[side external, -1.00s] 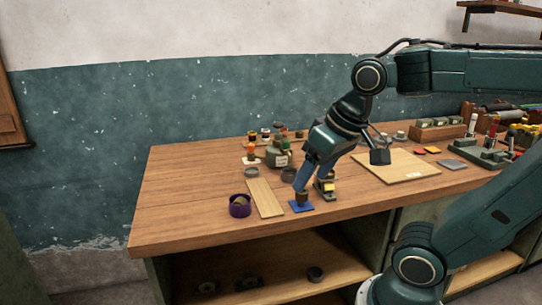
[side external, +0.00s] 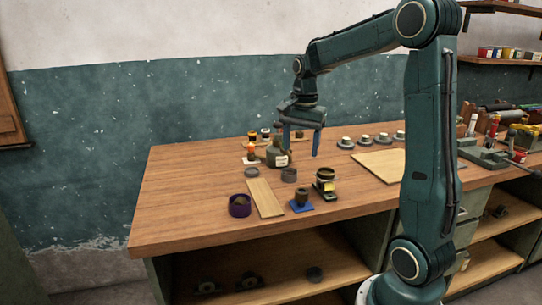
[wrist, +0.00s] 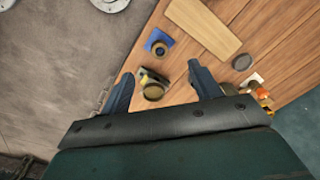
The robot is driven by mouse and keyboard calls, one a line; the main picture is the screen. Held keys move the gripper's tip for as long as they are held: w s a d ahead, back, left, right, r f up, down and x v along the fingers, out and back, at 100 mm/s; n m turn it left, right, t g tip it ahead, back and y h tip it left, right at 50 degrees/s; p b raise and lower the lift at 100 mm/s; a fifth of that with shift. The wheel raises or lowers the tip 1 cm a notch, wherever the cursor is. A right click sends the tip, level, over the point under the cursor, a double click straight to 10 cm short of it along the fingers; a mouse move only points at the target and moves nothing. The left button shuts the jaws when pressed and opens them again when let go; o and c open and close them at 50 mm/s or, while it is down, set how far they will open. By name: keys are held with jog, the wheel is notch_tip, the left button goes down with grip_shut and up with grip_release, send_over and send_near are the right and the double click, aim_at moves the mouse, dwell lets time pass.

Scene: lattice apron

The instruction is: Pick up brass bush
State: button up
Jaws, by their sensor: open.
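My gripper (side external: 301,150) is open and empty, raised above the bench with its fingers pointing down. In the wrist view my gripper (wrist: 160,70) has its two fingers wide apart. A dark round bush (side external: 302,197) stands on a blue pad (side external: 293,209) near the front edge; it also shows in the wrist view (wrist: 159,48). Just right of it, a round brownish-yellow piece (side external: 325,173) sits on or over a dark holder with yellow (side external: 328,187). That piece shows between the fingers in the wrist view (wrist: 153,91). I cannot tell for certain which is the brass bush.
A light wooden strip (side external: 264,198) and a purple bowl (side external: 239,206) lie left of the blue pad. A green canister (side external: 277,156) and small coloured parts stand behind. Several capped round pieces (side external: 365,140) line the back right, near a pale board (side external: 385,170).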

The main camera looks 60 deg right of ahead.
jog(key=shift+w+d+f+m, duration=0.1)
jog(key=shift+d+f+m, duration=0.25)
jog(key=shift+d, duration=0.25)
jog(key=shift+d+f+m, duration=0.25)
jog(key=shift+d+m, duration=0.05)
jog(key=shift+d, duration=0.25)
jog(key=shift+w+d+f+m, duration=0.1)
jog(key=shift+d+f+m, duration=0.25)
jog(key=shift+d, duration=0.25)
send_over(302, 192)
jog(key=shift+d+f, duration=0.15)
jog(key=shift+f, duration=4.1)
jog(key=shift+f, duration=0.1)
jog(key=shift+f, duration=2.5)
jog(key=shift+c, duration=0.4)
jog(key=c, duration=1.2)
jog(key=shift+r, duration=0.15)
notch_tip(302, 192, up, 20)
jog(key=shift+f, duration=0.1)
